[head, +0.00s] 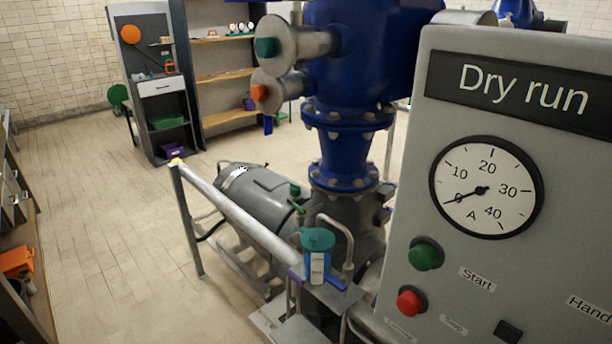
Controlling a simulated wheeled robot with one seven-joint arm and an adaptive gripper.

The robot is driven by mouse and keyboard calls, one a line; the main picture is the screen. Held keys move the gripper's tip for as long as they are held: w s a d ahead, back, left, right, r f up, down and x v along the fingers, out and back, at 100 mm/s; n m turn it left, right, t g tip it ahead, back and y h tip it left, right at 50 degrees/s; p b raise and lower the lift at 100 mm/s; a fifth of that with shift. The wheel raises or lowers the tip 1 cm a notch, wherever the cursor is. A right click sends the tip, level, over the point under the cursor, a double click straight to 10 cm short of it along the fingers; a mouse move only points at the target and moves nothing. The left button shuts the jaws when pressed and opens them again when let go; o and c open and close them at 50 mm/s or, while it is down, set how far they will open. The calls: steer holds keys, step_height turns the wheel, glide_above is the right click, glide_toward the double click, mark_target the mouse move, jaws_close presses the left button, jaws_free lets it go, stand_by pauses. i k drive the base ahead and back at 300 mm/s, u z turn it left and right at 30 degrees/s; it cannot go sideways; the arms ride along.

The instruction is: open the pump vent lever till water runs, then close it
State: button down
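The grey pump (345,226) stands on the floor below a large blue pipe (345,155), with its grey motor (252,190) to the left. In front of the pump are a green cup-like part (317,239) and a blue body with a white label (317,267). A blue bar (336,284) and a small purple piece (295,274) sit beside that body. A small green part (295,190) is on the pump's top. I cannot tell which of these is the vent lever. No running water shows. My gripper is out of view.
A grey "Dry run" panel (400,250) fills the right foreground, with a gauge (487,187) near 0, a green button (425,253) and a red button (411,302). A pale rail (235,215) crosses before the motor. Shelves (225,75) stand behind.

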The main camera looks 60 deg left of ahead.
mark_target(300, 212)
steer(key=k, duration=1.4)
steer(key=u, duration=1.95)
steer(key=i, duration=1.75)
steer(key=z, duration=0.5)
